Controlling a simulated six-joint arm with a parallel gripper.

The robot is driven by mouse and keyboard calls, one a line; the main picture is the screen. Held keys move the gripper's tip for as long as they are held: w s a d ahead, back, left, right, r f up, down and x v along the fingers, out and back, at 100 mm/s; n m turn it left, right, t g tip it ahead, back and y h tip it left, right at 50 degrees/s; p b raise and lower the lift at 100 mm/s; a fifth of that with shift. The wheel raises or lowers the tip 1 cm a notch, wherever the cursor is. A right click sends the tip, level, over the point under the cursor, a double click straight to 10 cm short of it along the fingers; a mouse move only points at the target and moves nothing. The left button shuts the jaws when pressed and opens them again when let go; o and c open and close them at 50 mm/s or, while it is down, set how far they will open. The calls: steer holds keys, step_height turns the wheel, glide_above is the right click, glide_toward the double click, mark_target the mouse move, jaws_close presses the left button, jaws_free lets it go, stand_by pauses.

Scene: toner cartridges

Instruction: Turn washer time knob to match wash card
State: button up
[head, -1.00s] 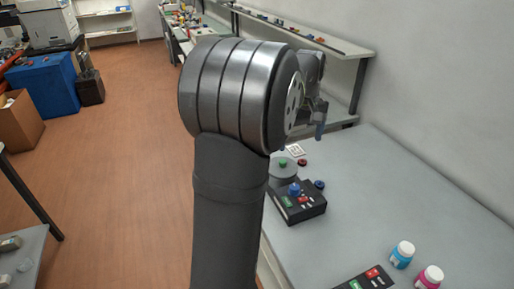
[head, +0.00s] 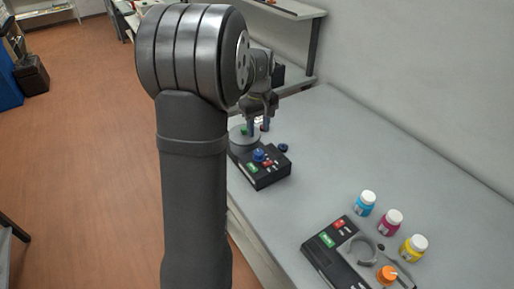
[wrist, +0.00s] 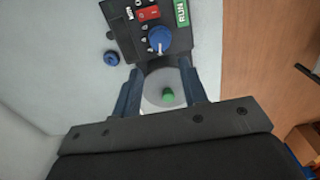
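A black control box (head: 262,172) with a blue knob (head: 258,155), a green RUN key and a red key sits on the grey table. In the wrist view the blue knob (wrist: 159,38) shows a pale pointer line and small marks around it, too small to read surely. A grey round drum (head: 238,140) with a green top knob (wrist: 167,95) adjoins the box. My gripper (wrist: 161,73) is open and empty, its two blue fingers spread over the drum, short of the blue knob. I cannot make out a wash card in either view now.
A loose blue cap (head: 283,147) lies beside the box. A second black box (head: 335,265) with an orange knob (head: 387,273) stands nearer, by cyan (head: 364,204), magenta (head: 389,223) and yellow bottles (head: 412,249). The table's right side is clear.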

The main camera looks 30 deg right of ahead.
mark_target(258, 152)
step_height(258, 152, down, 10)
stand_by(0.3)
steer(key=shift+c, duration=0.2)
steer(key=c, duration=0.7)
